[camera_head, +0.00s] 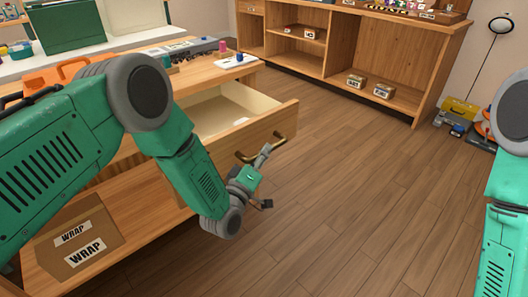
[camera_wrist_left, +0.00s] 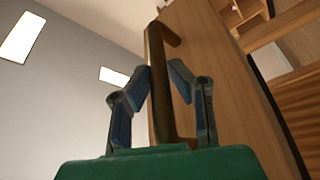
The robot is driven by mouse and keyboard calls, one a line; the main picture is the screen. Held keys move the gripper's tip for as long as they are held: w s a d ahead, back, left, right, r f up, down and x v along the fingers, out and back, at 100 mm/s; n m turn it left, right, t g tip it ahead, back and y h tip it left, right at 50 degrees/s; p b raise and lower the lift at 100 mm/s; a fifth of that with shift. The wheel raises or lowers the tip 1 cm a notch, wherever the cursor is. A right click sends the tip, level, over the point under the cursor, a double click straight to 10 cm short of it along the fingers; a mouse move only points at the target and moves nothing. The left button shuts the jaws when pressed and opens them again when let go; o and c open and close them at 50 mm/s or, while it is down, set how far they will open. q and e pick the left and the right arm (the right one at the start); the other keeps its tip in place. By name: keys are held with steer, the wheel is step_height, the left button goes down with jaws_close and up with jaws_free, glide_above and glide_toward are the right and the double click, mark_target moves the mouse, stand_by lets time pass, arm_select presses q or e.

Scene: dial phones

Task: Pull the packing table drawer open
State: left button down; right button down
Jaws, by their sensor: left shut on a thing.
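The packing table drawer (camera_head: 236,113) is open, pulled well out of the wooden packing table (camera_head: 215,70), and its pale inside shows empty where I can see it. A dark brass bar handle (camera_head: 258,155) is on its wooden front. My left gripper (camera_head: 264,152) is at the handle. In the left wrist view its fingers (camera_wrist_left: 160,95) are shut on the handle (camera_wrist_left: 157,85), with the drawer front (camera_wrist_left: 215,80) just to the right. My right arm shows at the right edge of the head view, but its gripper is out of view.
A cardboard box marked WRAP (camera_head: 85,240) sits on the table's lower shelf. A wooden shelf unit (camera_head: 430,60) with small boxes stands at the back. A yellow toolbox (camera_head: 458,108) is at the right wall. The wooden floor (camera_head: 350,190) before the drawer is clear.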

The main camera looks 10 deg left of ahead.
arm_select(q)
steer(key=c, duration=1.5)
jaws_free()
steer(key=shift+w, duration=0.1)
steer(key=shift+a+f, duration=0.1)
steer(key=shift+a, duration=0.1)
arm_select(e)
steer(key=shift+w+a+r, duration=0.1)
steer(key=shift+a, duration=0.2)
arm_select(q)
steer(key=shift+s, duration=0.3)
steer(key=v, duration=1.1)
steer(key=shift+s+a+f, duration=0.1)
steer(key=shift+f, duration=0.05)
arm_select(e)
steer(key=shift+d, duration=0.15)
